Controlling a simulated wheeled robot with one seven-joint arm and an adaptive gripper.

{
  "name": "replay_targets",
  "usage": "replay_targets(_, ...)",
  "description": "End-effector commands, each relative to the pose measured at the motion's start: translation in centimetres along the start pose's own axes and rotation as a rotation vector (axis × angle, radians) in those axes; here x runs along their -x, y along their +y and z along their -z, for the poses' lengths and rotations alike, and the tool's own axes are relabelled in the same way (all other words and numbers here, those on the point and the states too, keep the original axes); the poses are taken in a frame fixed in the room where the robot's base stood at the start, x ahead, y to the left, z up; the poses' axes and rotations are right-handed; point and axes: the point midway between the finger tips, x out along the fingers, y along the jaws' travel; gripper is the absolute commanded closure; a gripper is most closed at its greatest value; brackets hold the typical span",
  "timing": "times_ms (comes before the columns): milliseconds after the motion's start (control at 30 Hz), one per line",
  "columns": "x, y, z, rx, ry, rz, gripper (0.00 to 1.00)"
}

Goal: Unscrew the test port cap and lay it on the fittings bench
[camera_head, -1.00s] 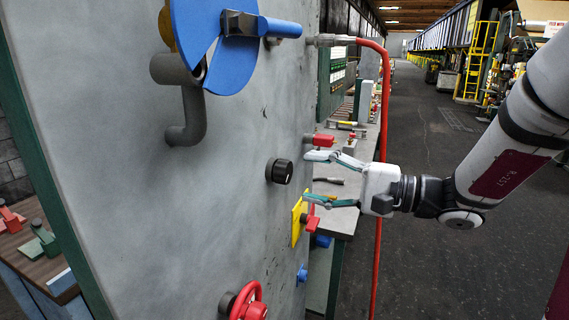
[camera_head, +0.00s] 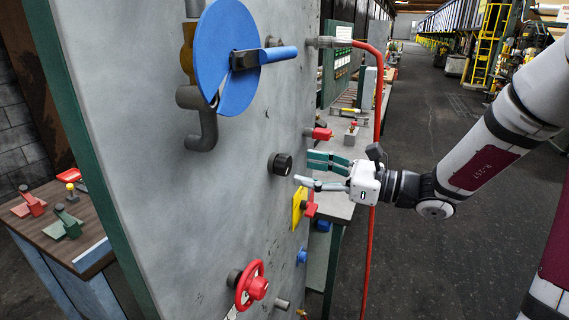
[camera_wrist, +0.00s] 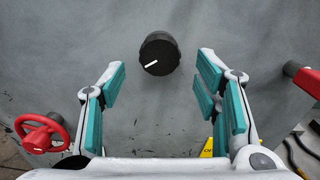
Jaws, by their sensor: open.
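A black round cap (camera_head: 280,163) with a white line sticks out of the grey upright panel; I take it to be the test port cap. It also shows in the wrist view (camera_wrist: 160,53), at the upper middle. My gripper (camera_head: 304,170) is open and empty, to the right of the cap and facing the panel. In the wrist view, its teal-padded fingers (camera_wrist: 162,74) stand to the left and right of the cap, apart from it. A grey bench (camera_head: 340,208) stands behind my gripper; I cannot tell whether it is the fittings bench.
A red handwheel (camera_head: 250,285) is below, a blue disc (camera_head: 226,58) with a handle above. A yellow tag (camera_head: 298,207) and red handle (camera_head: 311,205) sit just below my gripper. A wooden table (camera_head: 95,213) with fittings stands left.

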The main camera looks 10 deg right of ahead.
Motion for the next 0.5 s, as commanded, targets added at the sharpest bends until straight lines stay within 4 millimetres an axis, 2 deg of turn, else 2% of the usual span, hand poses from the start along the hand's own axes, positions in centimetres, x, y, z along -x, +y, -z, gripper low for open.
replay_targets(100,-1.6,0.1,0.1,0.003,0.0,-0.006,0.43)
replay_targets(500,-5.5,0.1,0.0,0.007,-0.001,-0.004,0.43)
